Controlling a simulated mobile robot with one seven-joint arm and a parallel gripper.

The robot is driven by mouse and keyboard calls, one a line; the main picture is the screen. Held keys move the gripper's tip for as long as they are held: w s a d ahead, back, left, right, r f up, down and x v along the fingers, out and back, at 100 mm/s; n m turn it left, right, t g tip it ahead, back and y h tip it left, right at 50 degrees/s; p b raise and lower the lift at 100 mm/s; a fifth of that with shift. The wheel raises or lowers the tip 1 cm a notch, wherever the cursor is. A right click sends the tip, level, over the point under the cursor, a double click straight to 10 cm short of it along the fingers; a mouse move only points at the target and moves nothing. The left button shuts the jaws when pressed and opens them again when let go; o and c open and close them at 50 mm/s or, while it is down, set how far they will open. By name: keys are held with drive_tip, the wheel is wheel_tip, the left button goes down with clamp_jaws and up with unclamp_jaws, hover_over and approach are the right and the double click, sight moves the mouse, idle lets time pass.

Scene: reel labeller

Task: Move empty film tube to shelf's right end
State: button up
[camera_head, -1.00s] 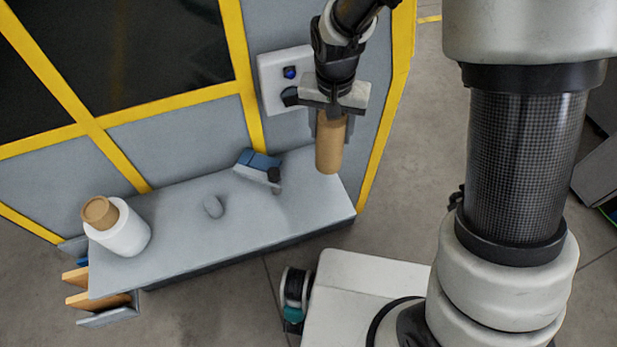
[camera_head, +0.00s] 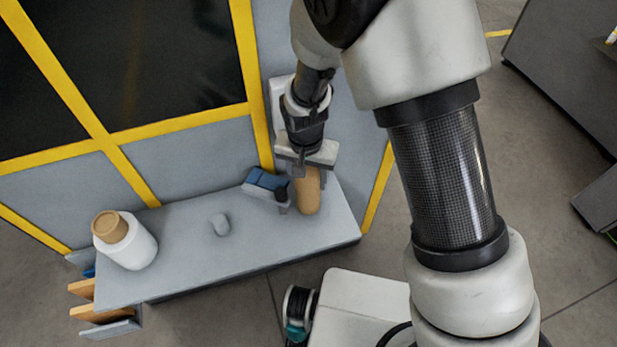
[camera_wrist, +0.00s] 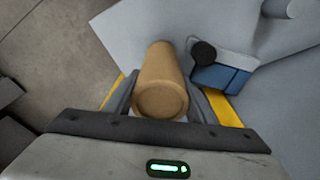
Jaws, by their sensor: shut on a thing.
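The empty film tube (camera_head: 309,192) is a tan cardboard cylinder. My gripper (camera_head: 306,177) is shut on its upper part and holds it roughly upright at the right end of the grey shelf (camera_head: 185,240). In the head view its lower end shows against the shelf top; I cannot tell whether it touches. In the wrist view the tube (camera_wrist: 162,85) stands between the two fingers (camera_wrist: 165,100), its round near end facing the camera.
A blue and grey device with a black knob (camera_head: 267,182) lies just left of the tube. A white film roll (camera_head: 130,248) with a tan core stands at the left end. Yellow-framed panels rise behind.

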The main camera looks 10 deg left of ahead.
drive_tip(key=shift+f, duration=0.4)
drive_tip(key=shift+f, duration=0.2)
drive_tip(key=o, duration=1.2)
drive_tip(key=shift+r, duration=0.1)
drive_tip(key=shift+r, duration=0.1)
drive_tip(key=r, duration=0.4)
drive_tip(key=s+r, duration=0.1)
drive_tip(key=r, duration=0.7)
drive_tip(key=shift+s+r, duration=0.1)
drive_tip(key=shift+s, duration=0.1)
